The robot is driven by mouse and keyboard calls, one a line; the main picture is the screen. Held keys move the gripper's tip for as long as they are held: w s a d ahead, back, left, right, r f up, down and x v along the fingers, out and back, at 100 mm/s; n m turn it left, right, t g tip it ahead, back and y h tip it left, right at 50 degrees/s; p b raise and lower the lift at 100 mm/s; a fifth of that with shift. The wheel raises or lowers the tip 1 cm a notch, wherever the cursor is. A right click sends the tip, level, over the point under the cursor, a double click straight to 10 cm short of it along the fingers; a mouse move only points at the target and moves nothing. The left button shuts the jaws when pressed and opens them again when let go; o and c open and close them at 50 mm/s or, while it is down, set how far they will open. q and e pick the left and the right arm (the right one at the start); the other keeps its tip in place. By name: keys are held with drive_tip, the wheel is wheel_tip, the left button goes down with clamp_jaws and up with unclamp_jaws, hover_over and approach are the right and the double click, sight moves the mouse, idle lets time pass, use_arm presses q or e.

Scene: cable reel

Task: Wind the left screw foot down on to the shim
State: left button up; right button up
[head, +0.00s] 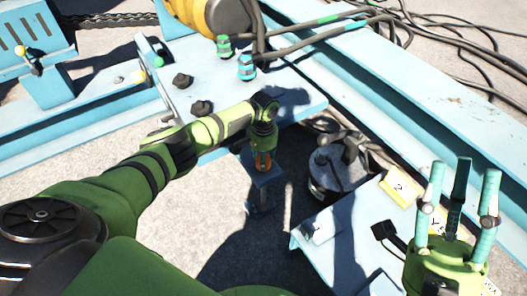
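My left arm reaches in from the left across a light blue plate (215,85). Its wrist bends down, and my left gripper (263,160) points down beside the plate's front edge. An orange part shows at its tip, just above a small dark blue post (265,182). This post may be the left screw foot; I cannot tell whether the fingers are closed around it. The shim cannot be made out, as shadow covers the post's base. My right gripper (461,180) is at the lower right, its teal fingers pointing up, spread and empty.
Long blue beams (420,120) and loose cables (478,45) fill the right.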

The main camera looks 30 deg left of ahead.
use_arm(q)
drive_tip(key=shift+s+f+m, duration=0.15)
drive_tip(key=shift+s+m, duration=0.15)
drive_tip(key=shift+a+f+m+p, duration=0.1)
drive_tip(key=shift+m+p, duration=0.45)
drive_tip(key=shift+m, duration=0.65)
use_arm(e)
drive_tip(key=shift+w+a+f+m+g+h, duration=0.1)
drive_tip(key=shift+w+f+m+g+h, duration=0.2)
drive_tip(key=shift+w+f+g+h, duration=0.5)
drive_tip(key=shift+w+f+m+g+h, duration=0.35)
drive_tip(key=shift+w+f+h, duration=0.5)
drive_tip(key=shift+w, duration=0.35)
use_arm(q)
drive_tip(key=o, duration=1.2)
drive_tip(key=shift+c, duration=0.2)
drive_tip(key=shift+w, duration=0.1)
drive_tip(key=shift+r, duration=0.2)
